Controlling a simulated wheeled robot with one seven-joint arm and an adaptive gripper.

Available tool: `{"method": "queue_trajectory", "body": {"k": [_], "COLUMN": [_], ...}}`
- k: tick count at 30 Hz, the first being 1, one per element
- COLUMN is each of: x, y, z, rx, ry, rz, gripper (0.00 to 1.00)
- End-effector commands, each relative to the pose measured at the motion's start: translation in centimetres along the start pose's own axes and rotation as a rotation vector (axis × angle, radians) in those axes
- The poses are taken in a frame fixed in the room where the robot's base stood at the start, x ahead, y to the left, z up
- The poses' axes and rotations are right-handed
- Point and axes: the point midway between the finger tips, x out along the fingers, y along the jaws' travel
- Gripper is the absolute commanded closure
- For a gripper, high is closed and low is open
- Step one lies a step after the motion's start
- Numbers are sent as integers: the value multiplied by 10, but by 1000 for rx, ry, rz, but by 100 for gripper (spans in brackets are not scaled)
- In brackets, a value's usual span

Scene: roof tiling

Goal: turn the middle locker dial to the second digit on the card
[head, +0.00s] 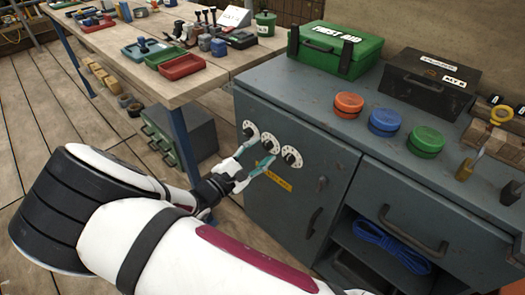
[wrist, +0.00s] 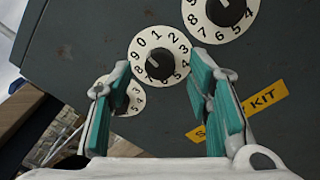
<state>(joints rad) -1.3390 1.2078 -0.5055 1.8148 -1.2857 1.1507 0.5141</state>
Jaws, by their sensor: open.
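The grey locker cabinet has three white dials with black knobs in a slanting row. The middle dial (head: 269,143) shows between my fingertips in the wrist view (wrist: 160,56), with digits around its rim. I cannot tell which digit its knob marks. My gripper (head: 264,149) is open and empty; its teal fingers (wrist: 160,62) stand on either side of the middle dial. Contact with the knob is not clear. The left dial (head: 250,130) and right dial (head: 291,157) flank it. A white card (head: 234,17) stands on the workbench; its writing is too small to read.
A yellow label (wrist: 238,117) is below the dials. The locker handle (head: 314,222) is lower right. A green first aid box (head: 334,50), a dark box (head: 424,80) and red, blue and green round containers (head: 385,122) stand on the cabinet top. The wooden workbench (head: 113,45) is left.

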Motion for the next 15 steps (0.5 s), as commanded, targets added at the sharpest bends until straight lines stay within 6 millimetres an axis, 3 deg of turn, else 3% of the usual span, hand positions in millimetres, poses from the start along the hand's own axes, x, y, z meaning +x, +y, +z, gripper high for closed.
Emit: {"method": "queue_trajectory", "body": {"k": [6, 15], "x": [15, 16], "y": [0, 0], "z": [0, 0], "rx": [0, 0], "ry": [0, 0], "rz": [0, 0], "gripper": [54, 56]}}
